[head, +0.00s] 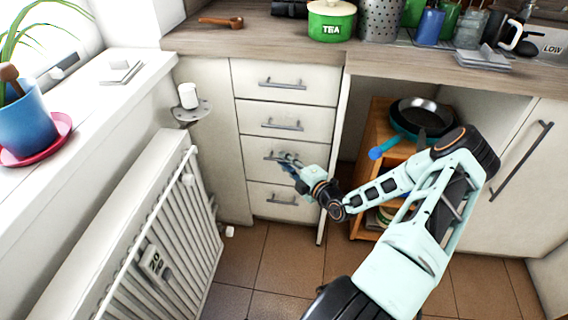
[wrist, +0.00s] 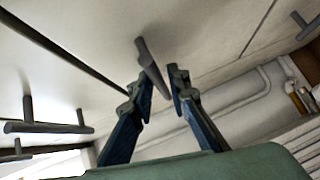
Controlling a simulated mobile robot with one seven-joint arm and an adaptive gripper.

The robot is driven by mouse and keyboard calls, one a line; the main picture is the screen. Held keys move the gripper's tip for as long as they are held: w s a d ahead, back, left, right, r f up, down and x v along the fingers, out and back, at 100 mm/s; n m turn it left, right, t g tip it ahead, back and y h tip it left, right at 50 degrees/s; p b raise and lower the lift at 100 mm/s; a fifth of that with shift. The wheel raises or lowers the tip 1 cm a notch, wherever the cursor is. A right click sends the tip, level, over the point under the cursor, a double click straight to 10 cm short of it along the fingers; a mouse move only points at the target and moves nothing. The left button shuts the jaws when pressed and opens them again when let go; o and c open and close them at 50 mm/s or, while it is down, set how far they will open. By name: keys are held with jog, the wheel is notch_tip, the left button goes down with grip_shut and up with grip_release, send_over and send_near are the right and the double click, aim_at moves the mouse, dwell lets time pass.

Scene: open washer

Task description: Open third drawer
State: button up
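The white cabinet has a stack of drawers with grey bar handles. The third drawer (head: 318,158) from the top looks closed, level with the fronts around it. Its handle (head: 272,156) is partly hidden behind my gripper (head: 287,160) in the head view. In the wrist view, the handle (wrist: 148,62) lies just ahead of my gripper (wrist: 162,82), with its near end between the two fingertips. The blue-and-grey fingers are spread apart. I cannot tell whether either finger touches the handle.
The second drawer handle (head: 282,126) is above and the bottom drawer handle (head: 283,200) below. A radiator (head: 165,235) stands to the left. On the right, an open wooden shelf unit (head: 372,138) holds a pan (head: 418,115). Tiled floor (head: 280,258) lies clear before the drawers.

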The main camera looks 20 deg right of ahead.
jog(key=shift+w, duration=0.3)
grip_shut()
jog(key=shift+a, duration=0.1)
